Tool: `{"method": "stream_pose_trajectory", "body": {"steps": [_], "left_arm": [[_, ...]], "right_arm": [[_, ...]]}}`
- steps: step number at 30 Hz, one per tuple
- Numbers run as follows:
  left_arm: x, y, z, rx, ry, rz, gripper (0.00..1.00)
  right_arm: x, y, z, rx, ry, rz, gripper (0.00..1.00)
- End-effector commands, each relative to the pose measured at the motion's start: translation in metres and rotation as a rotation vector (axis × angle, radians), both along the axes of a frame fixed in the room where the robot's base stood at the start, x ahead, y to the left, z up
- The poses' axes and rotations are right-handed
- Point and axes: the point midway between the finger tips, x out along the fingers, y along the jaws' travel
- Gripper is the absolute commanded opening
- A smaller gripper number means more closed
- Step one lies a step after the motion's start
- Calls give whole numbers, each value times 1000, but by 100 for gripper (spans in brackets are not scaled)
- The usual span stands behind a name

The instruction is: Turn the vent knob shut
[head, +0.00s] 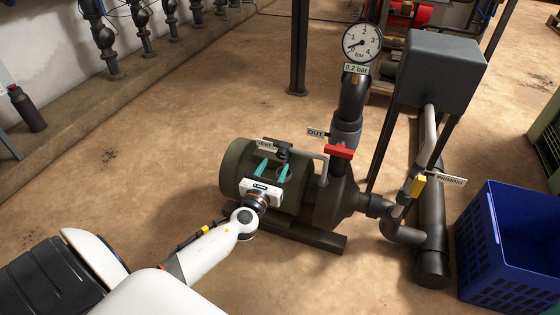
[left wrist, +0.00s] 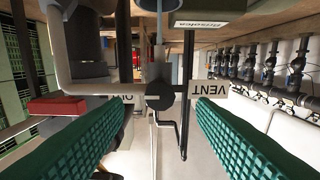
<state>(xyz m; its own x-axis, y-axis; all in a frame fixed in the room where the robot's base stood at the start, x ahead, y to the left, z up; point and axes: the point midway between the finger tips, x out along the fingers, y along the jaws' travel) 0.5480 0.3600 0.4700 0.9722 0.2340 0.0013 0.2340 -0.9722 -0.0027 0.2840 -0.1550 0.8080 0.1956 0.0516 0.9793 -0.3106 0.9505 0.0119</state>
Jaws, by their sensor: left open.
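The vent knob (head: 283,147) is a small dark knob at the end of a thin grey pipe above the green pump motor (head: 236,165). The white VENT tag (head: 265,146) is beside it. In the left wrist view, which looks upside down, the dark round knob (left wrist: 160,96) shows between the fingertips, with the VENT tag (left wrist: 209,89) to its right. My left gripper (head: 272,167) is open, its two teal fingers reaching over the motor towards the knob. I see no contact with the knob. My right gripper is not in view.
The red-handled OUT valve (head: 339,151) and pressure gauge (head: 361,43), reading low, stand right of the vent. A yellow-handled PRIMING valve (head: 418,186) and grey tank (head: 438,72) are farther right. A blue crate (head: 481,240) stands at the right. Floor left of the motor is clear.

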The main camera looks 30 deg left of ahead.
Motion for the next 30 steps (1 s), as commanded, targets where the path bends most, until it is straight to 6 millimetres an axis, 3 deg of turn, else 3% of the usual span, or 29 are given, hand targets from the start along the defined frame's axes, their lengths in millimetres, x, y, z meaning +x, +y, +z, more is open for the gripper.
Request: {"method": "stream_pose_trajectory", "body": {"steps": [3,9,20,28,30], "left_arm": [[22,5,-1,-2,-1,0,51],[42,10,-1,-2,1,0,51],[46,11,-1,-3,1,-1,51],[46,11,-1,-3,1,-1,7],[46,11,-1,-3,1,-1,7]], "right_arm": [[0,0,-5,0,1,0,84],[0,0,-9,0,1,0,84],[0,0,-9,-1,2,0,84],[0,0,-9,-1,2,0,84],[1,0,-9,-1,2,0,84]]}}
